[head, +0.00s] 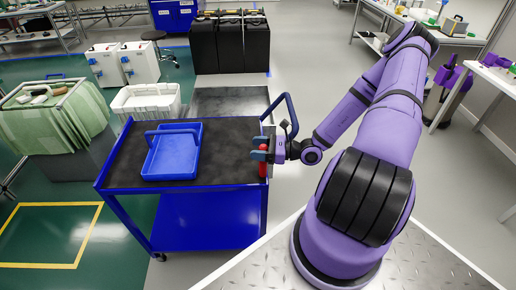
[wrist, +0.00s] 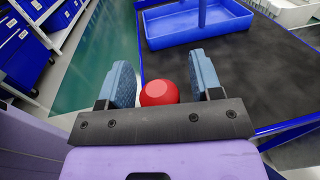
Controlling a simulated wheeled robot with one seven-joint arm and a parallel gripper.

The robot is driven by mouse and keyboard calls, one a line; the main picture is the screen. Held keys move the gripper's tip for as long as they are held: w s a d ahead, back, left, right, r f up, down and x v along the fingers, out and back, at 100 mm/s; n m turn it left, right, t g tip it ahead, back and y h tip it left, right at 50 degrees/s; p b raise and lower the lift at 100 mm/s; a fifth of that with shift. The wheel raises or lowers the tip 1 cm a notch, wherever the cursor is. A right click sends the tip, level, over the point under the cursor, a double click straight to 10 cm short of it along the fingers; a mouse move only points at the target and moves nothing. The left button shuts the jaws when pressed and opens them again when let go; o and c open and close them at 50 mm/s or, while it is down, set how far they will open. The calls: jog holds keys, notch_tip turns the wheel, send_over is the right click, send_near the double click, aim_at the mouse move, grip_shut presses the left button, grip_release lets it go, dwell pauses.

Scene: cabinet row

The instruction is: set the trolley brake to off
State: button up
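The trolley (head: 210,218) is blue with a black top, and stands left of my arm in the head view. A red lever (head: 263,168) stands upright at its right edge, near the blue push handle (head: 290,112). In the wrist view its rounded red end (wrist: 159,94) shows between my fingers. My gripper (head: 262,153) is at the upper part of the lever. In the wrist view my gripper (wrist: 161,72) is open, with a finger on each side of the red end. A gap shows on the right; I cannot tell whether the left finger touches. The lever's lower end is hard to see.
A blue tray (head: 172,152) with a handle rests on the trolley top. A white crate (head: 147,100) and a green-draped bin (head: 52,115) stand beyond and left of the trolley. Black cases (head: 230,45) stand farther back. Floor is clear to the trolley's upper right.

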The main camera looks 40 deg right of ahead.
grip_shut()
